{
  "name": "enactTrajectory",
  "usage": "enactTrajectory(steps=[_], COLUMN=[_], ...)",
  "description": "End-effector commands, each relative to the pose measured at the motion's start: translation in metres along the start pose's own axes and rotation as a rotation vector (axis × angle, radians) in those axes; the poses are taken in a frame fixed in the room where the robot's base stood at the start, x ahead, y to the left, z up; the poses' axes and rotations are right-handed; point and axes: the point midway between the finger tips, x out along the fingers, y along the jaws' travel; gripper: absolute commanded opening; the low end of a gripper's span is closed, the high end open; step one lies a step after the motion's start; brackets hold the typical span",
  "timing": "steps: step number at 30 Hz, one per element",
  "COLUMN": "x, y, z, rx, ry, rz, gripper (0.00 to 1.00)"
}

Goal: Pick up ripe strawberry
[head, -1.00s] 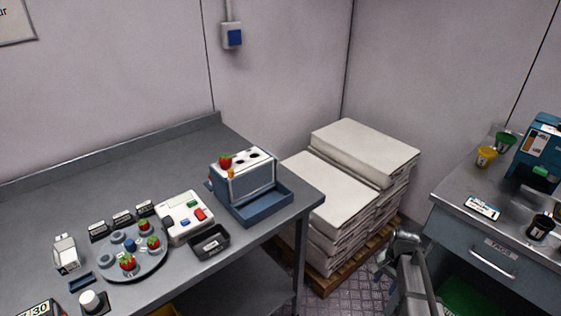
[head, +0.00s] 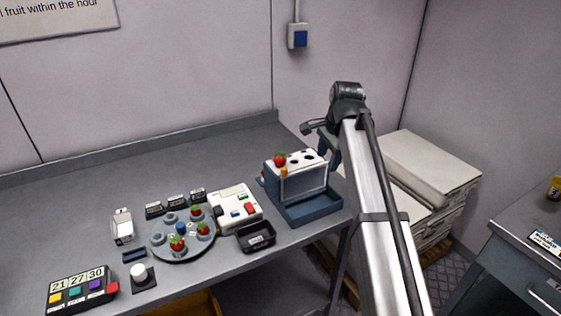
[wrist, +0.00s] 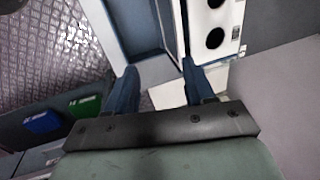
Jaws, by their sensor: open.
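In the head view several red strawberries with green tops sit on a round grey plate (head: 157,240); one strawberry (head: 177,243) is at its front, one (head: 203,228) at its right and one (head: 196,210) at its back. Another strawberry (head: 280,159) sits on top of the white-topped rack box (head: 304,180). I cannot tell for sure which are ripe. My gripper (wrist: 164,80) is open and empty in the wrist view, with its two blue fingers apart near the rack's blue tray. In the head view my arm rises at the right of the rack.
A white device (head: 237,204) with coloured buttons and a black bin (head: 255,237) stand between plate and rack. A white carton (head: 122,227) and a timer panel (head: 80,291) are at the left. The back of the table is clear. Stacked white sheets (head: 425,170) stand at the right.

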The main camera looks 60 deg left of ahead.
Motion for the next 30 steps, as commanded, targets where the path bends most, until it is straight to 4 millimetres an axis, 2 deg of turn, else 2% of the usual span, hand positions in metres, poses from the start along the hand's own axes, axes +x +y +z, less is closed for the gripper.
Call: enactTrajectory(steps=[1,4,7,12,16,20,30], x=[-0.021,-0.051,-0.074,-0.092,-0.089,-0.074,-0.019], y=[-0.023,-0.049,-0.066,-0.077,-0.078,-0.078,-0.082], z=[0.021,0.056,0.082,0.104,0.107,0.107,0.108], rx=[-0.006,-0.005,-0.002,0.001,0.002,0.001,0.001], ry=[-0.003,-0.011,-0.018,-0.024,-0.025,-0.025,-0.025], rz=[-0.014,-0.035,-0.048,-0.059,-0.059,-0.058,-0.058], gripper=[0.54,0.54,0.54,0.54,0.54,0.54,0.54])
